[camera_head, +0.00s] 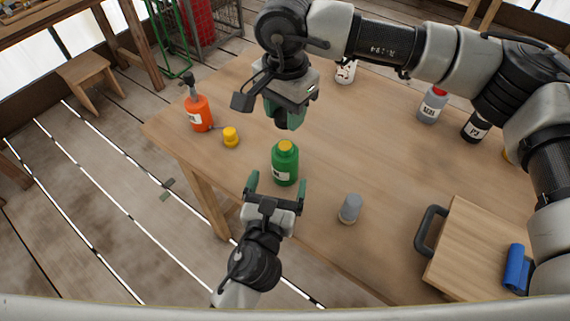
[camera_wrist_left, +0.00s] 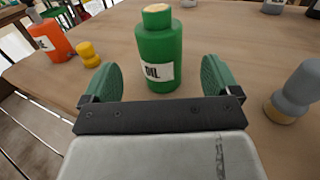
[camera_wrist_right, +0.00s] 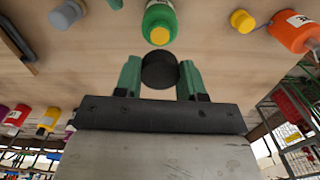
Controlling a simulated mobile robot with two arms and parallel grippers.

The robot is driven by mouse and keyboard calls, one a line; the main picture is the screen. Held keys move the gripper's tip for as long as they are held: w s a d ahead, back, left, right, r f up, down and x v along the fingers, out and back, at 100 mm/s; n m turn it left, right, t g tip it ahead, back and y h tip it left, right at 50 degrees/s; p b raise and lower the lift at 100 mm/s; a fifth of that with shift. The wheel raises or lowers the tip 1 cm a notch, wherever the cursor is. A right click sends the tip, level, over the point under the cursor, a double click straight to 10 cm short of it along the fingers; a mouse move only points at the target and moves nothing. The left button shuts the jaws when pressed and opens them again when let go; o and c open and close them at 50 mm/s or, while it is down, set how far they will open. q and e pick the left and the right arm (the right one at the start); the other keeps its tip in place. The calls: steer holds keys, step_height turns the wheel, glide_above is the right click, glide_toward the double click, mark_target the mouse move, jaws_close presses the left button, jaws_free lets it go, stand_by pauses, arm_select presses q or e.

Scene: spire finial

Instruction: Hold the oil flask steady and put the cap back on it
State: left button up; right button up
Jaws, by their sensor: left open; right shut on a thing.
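The green oil flask (camera_head: 285,166) stands upright near the table's left edge, with a pale yellow neck on top and no cap on it. It also shows in the left wrist view (camera_wrist_left: 158,55) with its OIL label. My left gripper (camera_head: 275,187) is open, its green fingers spread on the near side of the flask, with visible gaps at both sides. My right gripper (camera_head: 284,118) is above and behind the flask. The flask (camera_wrist_right: 159,18) lies just beyond that cap in the right wrist view.
An orange bottle (camera_head: 199,112) and a small yellow container (camera_head: 231,137) stand left of the flask. A grey-topped container (camera_head: 350,208) stands to its right. A wooden board (camera_head: 480,245) with a black handle lies at the right. Several bottles stand at the back.

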mark_target(285, 145)
arm_select(q)
steer(key=x, duration=0.6)
steer(key=shift+w, duration=0.35)
steer(key=shift+c, duration=0.5)
steer(key=c, duration=1.3)
arm_select(e)
steer(key=shift+f, duration=2.5)
steer(key=shift+f, duration=0.1)
steer(key=shift+f, duration=0.8)
steer(key=shift+f, duration=0.55)
